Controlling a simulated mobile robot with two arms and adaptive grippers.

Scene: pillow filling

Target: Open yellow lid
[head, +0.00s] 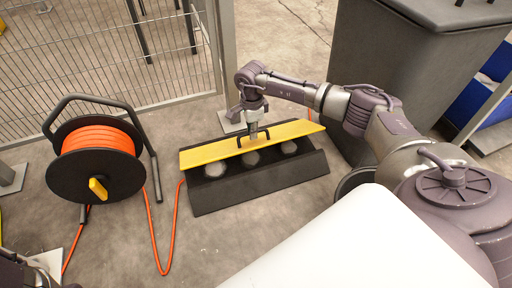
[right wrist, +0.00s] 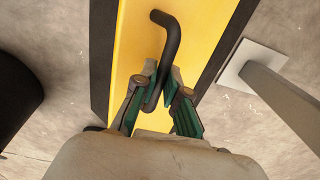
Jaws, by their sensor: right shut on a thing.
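The yellow lid (head: 205,153) lies along the back of a long black box (head: 258,188) on the floor. It is raised enough that several round grey shapes show inside the box along the front. My right gripper (head: 253,133) reaches down onto the lid's black bar handle. In the right wrist view, my right gripper (right wrist: 160,80) is shut on the black handle (right wrist: 168,32), with the yellow lid (right wrist: 205,30) beneath. Part of my left arm shows at the bottom left corner of the head view, but its gripper does not.
An orange cable reel (head: 97,155) stands left of the box, its orange cable (head: 153,248) trailing on the floor. A wire mesh fence (head: 110,60) is behind. A large grey bin (head: 385,70) stands at right. Bare floor lies in front of the box.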

